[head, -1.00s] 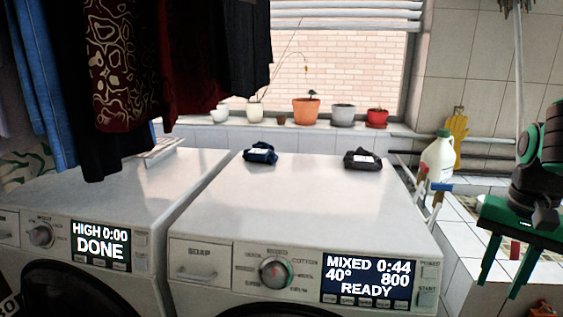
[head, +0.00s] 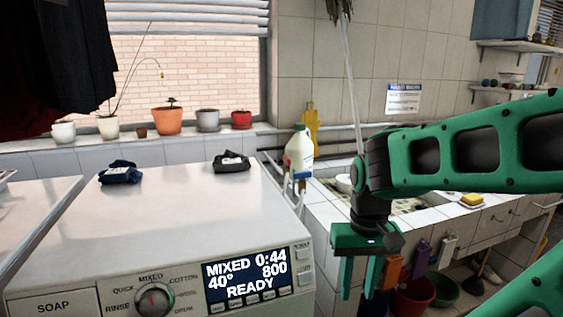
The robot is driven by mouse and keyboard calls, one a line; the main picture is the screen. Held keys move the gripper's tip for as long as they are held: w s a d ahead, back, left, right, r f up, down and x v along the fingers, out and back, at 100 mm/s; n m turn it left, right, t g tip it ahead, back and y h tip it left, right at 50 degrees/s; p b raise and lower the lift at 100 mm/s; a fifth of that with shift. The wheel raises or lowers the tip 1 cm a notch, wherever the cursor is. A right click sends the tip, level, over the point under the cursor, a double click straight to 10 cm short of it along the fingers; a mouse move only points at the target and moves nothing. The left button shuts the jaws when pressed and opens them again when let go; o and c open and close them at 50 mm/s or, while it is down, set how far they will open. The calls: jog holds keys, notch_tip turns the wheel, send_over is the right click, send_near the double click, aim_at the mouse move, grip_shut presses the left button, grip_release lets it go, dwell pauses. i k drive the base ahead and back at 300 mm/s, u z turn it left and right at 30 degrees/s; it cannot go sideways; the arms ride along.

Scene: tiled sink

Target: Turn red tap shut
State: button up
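My green gripper (head: 359,278) hangs fingers down in front of the sink counter, to the right of the taps and nearer to me. Its two fingers are apart with nothing visible between them. My arm covers part of the sink.
The white bottle (head: 299,150) stands close behind the taps. The washing machine (head: 190,220) fills the left, with dark folded cloths (head: 232,162) on top. The tiled sink counter (head: 335,215) lies right. Red (head: 414,294) and green buckets stand below it.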

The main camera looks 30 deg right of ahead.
aim_at(287, 162)
jog(key=k, duration=1.2)
jog(key=z, duration=0.55)
jog(key=i, duration=1.8)
jog(key=u, duration=0.45)
